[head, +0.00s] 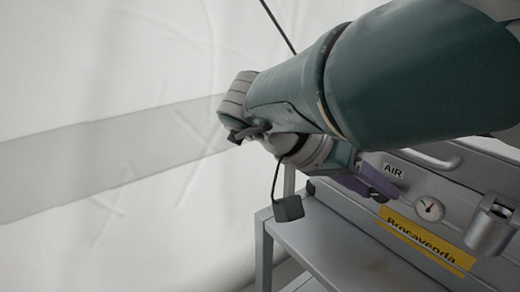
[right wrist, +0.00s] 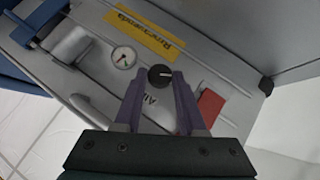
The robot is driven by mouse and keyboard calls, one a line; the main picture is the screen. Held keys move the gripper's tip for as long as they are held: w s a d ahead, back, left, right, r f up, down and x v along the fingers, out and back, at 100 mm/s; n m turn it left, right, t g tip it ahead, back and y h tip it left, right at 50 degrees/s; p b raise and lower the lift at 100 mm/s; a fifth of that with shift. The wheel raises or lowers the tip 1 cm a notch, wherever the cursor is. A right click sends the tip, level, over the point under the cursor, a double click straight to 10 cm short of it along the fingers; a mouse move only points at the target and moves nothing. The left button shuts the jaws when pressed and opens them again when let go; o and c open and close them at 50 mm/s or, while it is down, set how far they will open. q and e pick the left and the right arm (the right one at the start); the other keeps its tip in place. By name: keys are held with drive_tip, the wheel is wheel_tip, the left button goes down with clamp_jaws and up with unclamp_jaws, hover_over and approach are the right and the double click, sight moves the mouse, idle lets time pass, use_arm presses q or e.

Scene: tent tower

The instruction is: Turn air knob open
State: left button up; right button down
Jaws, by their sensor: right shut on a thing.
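The air knob (right wrist: 160,75) is a round black knob on the grey panel, seen in the right wrist view with a small light mark on its right side. My right gripper (right wrist: 161,82) has its two purple fingers on either side of the knob and is shut on it. In the head view my right gripper (head: 374,186) reaches the panel beside the AIR label (head: 393,171); the knob is hidden there behind the gripper. The AIR label (right wrist: 150,101) also shows upside down between the fingers in the wrist view. My left gripper is not in view.
A round pressure gauge (head: 430,209), a yellow label (head: 425,240) and a silver cylindrical fitting (head: 489,226) are close by on the panel. A red patch (right wrist: 210,105) lies right of the fingers. A grey metal shelf (head: 325,245) juts out below; white tent fabric (head: 110,60) fills the left.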

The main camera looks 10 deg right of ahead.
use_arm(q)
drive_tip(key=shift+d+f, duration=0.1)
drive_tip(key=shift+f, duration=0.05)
use_arm(e)
drive_tip(key=c, duration=0.5)
unclamp_jaws()
drive_tip(key=shift+d, duration=0.1)
drive_tip(key=shift+r, duration=0.1)
